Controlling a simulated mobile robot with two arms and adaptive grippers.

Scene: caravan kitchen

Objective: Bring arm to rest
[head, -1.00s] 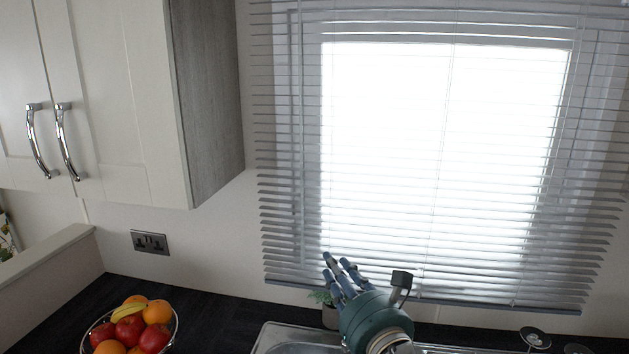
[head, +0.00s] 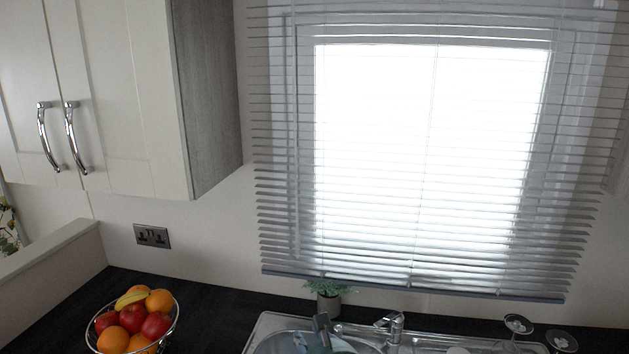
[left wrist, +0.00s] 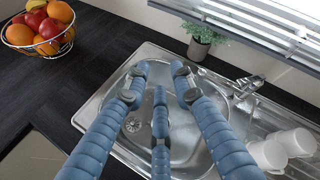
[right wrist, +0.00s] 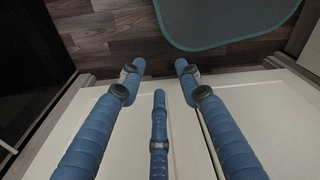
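My left gripper (head: 322,336) shows only in part at the bottom edge of the head view, over the sink. In the left wrist view its blue fingers (left wrist: 159,80) are spread apart, with nothing between them, above the sink basin (left wrist: 135,125). My right gripper (right wrist: 160,78) shows only in the right wrist view. Its blue fingers are spread apart and empty, in front of pale cabinet doors (right wrist: 255,115), with the wooden floor (right wrist: 110,35) beyond.
A wire bowl of fruit (head: 133,322) stands on the dark counter at the left. A potted plant (head: 328,296) and a tap (head: 393,326) stand behind the sink. White cups (left wrist: 282,149) are on the drainer. A teal mat (right wrist: 225,22) lies on the floor.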

